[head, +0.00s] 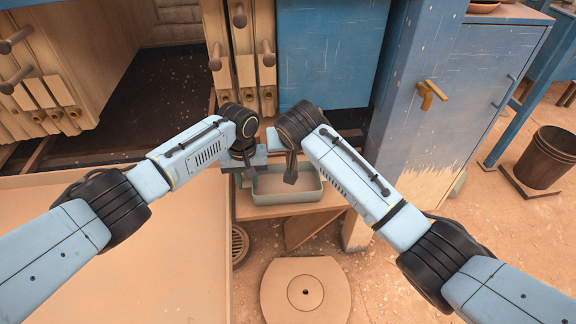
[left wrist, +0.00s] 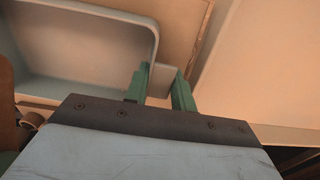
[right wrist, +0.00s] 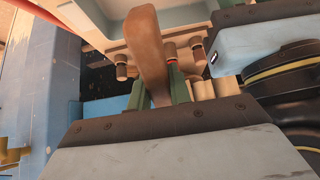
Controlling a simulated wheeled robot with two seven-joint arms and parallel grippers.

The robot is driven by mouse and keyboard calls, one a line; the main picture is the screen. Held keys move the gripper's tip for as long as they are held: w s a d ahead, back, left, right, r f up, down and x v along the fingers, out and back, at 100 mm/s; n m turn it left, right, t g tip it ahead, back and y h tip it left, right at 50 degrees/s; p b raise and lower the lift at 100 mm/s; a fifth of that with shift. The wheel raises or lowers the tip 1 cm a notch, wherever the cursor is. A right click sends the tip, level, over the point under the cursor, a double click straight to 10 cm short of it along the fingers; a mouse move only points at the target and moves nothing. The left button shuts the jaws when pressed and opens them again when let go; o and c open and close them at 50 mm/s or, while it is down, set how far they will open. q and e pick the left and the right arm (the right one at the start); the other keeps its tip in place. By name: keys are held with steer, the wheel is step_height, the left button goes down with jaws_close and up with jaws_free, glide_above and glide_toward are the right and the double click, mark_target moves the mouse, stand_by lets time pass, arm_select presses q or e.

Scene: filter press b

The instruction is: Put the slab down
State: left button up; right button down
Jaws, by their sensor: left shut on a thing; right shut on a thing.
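A grey tray (head: 287,197) sits at the wooden shelf in the head view, its shallow inside facing up. My left gripper (head: 252,160) is at its back left corner; in the left wrist view its green fingers (left wrist: 160,85) are shut on a tab at the rim of the tray (left wrist: 75,92). My right gripper's green fingers (right wrist: 160,88) are shut on a brown paddle-shaped piece (right wrist: 148,45). This piece (head: 291,169) hangs over the tray in the head view. I cannot tell a separate slab; the tray floor shows bare in the left wrist view.
A wooden shelf (head: 250,212) lies under the tray. Wooden plates with knobs (head: 265,60) and a blue panel (head: 330,50) stand behind. A blue cabinet (head: 475,80) is on the right. A round lid (head: 305,292) lies on the floor, and a brown bucket (head: 543,158) stands far right.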

step_height(320, 180, down, 7)
steer(key=shift+r, duration=0.1)
stand_by(0.4)
steer(key=shift+f, duration=0.2)
steer(key=c, duration=1.3)
jaws_free()
steer(key=v, duration=1.2)
steer(key=shift+f, duration=0.1)
arm_select(q)
steer(key=o, duration=1.1)
steer(key=shift+c, duration=0.2)
